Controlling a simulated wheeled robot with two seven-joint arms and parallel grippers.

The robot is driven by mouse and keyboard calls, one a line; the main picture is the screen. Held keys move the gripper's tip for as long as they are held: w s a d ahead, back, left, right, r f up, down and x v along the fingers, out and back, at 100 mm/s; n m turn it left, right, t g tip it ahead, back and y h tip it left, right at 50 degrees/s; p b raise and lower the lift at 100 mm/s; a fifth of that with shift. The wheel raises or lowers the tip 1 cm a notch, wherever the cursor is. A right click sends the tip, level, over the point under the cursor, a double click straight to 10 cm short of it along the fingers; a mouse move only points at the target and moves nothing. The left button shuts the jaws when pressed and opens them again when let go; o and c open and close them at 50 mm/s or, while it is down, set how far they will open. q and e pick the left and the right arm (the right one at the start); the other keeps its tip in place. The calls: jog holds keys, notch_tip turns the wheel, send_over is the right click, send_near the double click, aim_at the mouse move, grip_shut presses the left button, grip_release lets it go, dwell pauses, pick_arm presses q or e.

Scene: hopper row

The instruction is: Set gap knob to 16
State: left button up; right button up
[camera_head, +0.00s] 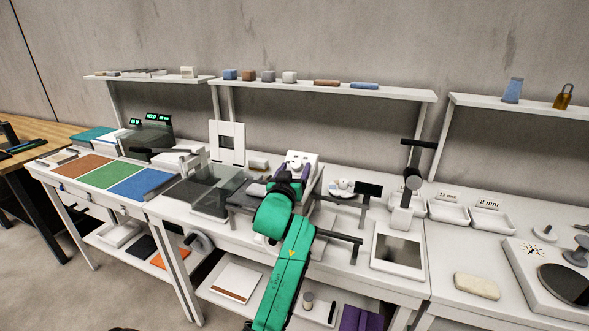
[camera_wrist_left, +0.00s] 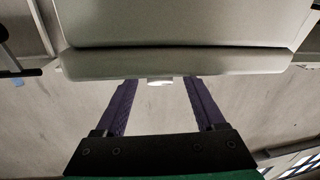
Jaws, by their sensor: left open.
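My left arm (camera_head: 285,270) comes up from the bottom of the head view, and its left gripper (camera_head: 297,165) is at a pale machine on the middle bench. In the left wrist view the gripper (camera_wrist_left: 160,85) is open, with its two purple fingers spread apart. A small white round part (camera_wrist_left: 160,82), possibly the gap knob, shows between the fingertips at the edge of a pale machine body (camera_wrist_left: 175,60). I cannot tell whether the fingers touch it. No scale or number can be read there. The arm hides much of the machine in the head view. My right gripper is not in view.
A glass-topped dark plate (camera_head: 212,192) lies left of the arm. Black-handled bars (camera_head: 340,236) stick out to its right, near a white framed panel (camera_head: 398,252). White trays (camera_head: 448,213) stand further right. A shelf (camera_head: 320,86) with small blocks runs above.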

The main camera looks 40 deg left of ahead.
pick_arm(q)
grip_shut()
jog(key=shift+a+r+m+t+h+p, duration=0.15)
jog(key=shift+m+t+h+p, duration=0.25)
jog(key=shift+m+h+p, duration=0.6)
jog(key=m+t+h+p, duration=0.1)
jog(key=m+h+p, duration=0.1)
jog(key=m, duration=0.1)
jog(key=shift+s+a+p, duration=0.1)
jog(key=shift+a+p, duration=0.1)
jog(key=shift+p, duration=0.2)
jog(key=m+h, duration=0.1)
jog(key=m+h+p, duration=0.1)
jog(key=m+h, duration=0.1)
jog(key=m+h+p, duration=0.1)
jog(key=m, duration=0.1)
jog(key=shift+a, duration=0.3)
jog(key=shift+a+m+g+h+p, duration=0.2)
jog(key=shift+m+g+h+p, duration=0.2)
jog(key=shift+m+h+p, duration=0.85)
jog(key=shift+m+h+b, duration=0.35)
jog(key=shift+m+h, duration=0.2)
grip_release()
